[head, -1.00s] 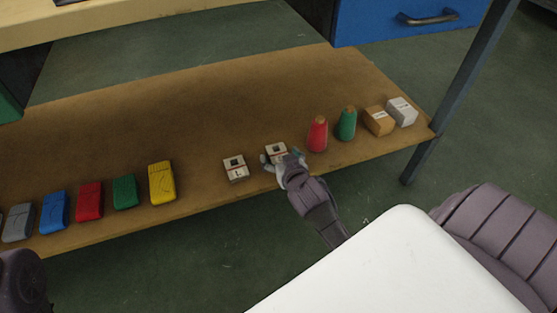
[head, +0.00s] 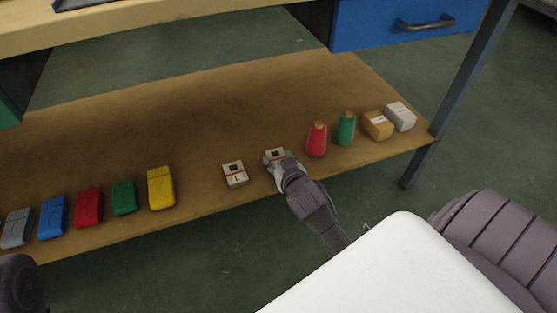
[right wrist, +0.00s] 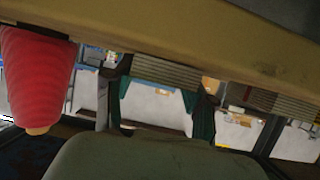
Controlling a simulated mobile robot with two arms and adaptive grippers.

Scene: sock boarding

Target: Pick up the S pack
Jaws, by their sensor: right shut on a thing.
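Two small white packs with dark square marks lie near the shelf's front edge in the head view. The left pack (head: 235,174) shows a letter that looks like an L. My right gripper (head: 277,163) is shut on the right pack (head: 274,153), whose top shows beyond the fingers. Its front and any letter there are hidden by the gripper. That pack is at shelf level; I cannot tell whether it touches the board. My left gripper is not in view; only a dark part of my arm shows at the lower left.
The brown shelf (head: 200,120) has free room behind the packs. A red cone (head: 317,140), a green cone (head: 345,128), an orange-brown box (head: 377,125) and a white box (head: 401,116) stand right. A yellow bundle (head: 160,188) and several others lie left. The red cone (right wrist: 38,75) fills the wrist view's left.

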